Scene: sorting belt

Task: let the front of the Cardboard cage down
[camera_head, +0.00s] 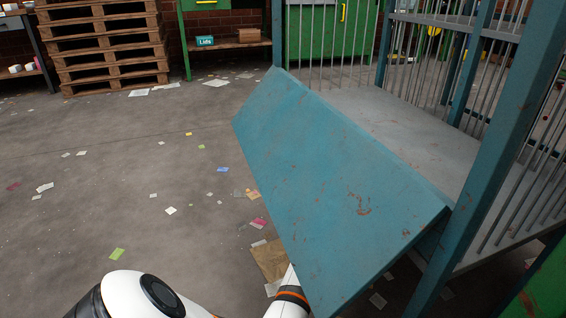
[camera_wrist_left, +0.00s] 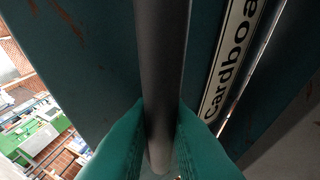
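The cage's blue front panel (camera_head: 330,185) is hinged out and slopes down toward me, with its lower edge well below the cage floor (camera_head: 410,125). The cage's blue post (camera_head: 490,155) rises at the right. In the left wrist view, a grey bar handle (camera_wrist_left: 162,50) runs along the panel (camera_wrist_left: 85,60), beside a label (camera_wrist_left: 236,50) reading "Cardboa", cut off. My left gripper (camera_wrist_left: 161,115) has its green fingers closed on both sides of the bar. In the head view the panel hides this gripper. My right gripper is in neither view.
The cage floor looks empty. Stacked pallets (camera_head: 104,45) stand at the back left, beside a green-framed bench (camera_head: 232,45). Paper scraps and a brown cardboard piece (camera_head: 268,258) lie on the floor. The floor left of the panel is otherwise clear.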

